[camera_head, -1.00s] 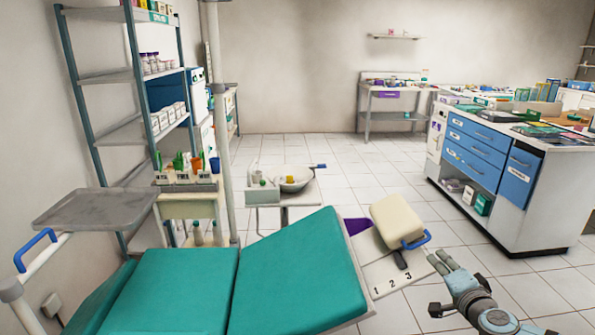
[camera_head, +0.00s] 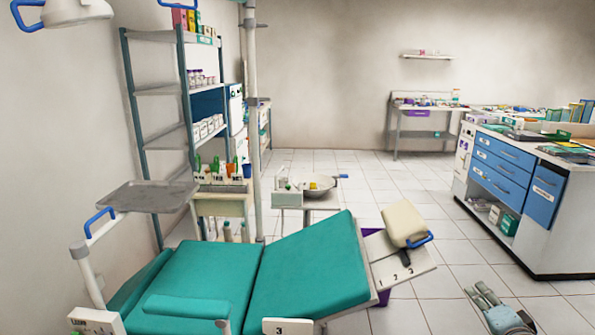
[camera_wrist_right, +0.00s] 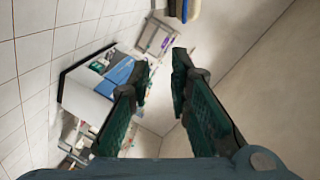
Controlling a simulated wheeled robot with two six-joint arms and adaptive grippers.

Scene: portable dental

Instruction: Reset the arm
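My right gripper (camera_head: 484,295) shows at the lower right of the head view, over the white tiled floor and to the right of the dental chair (camera_head: 305,262). In the right wrist view its two dark green fingers (camera_wrist_right: 162,75) stand apart with nothing between them, so it is open and empty. My left gripper and arm are not in the head view.
The blue-drawered cabinet (camera_head: 500,175) stands right, beyond my right gripper. The grey tray (camera_head: 150,196) and shelf rack (camera_head: 155,90) are left. A lamp (camera_head: 75,12) hangs top left. Tiled floor (camera_head: 430,285) is free between chair and cabinet.

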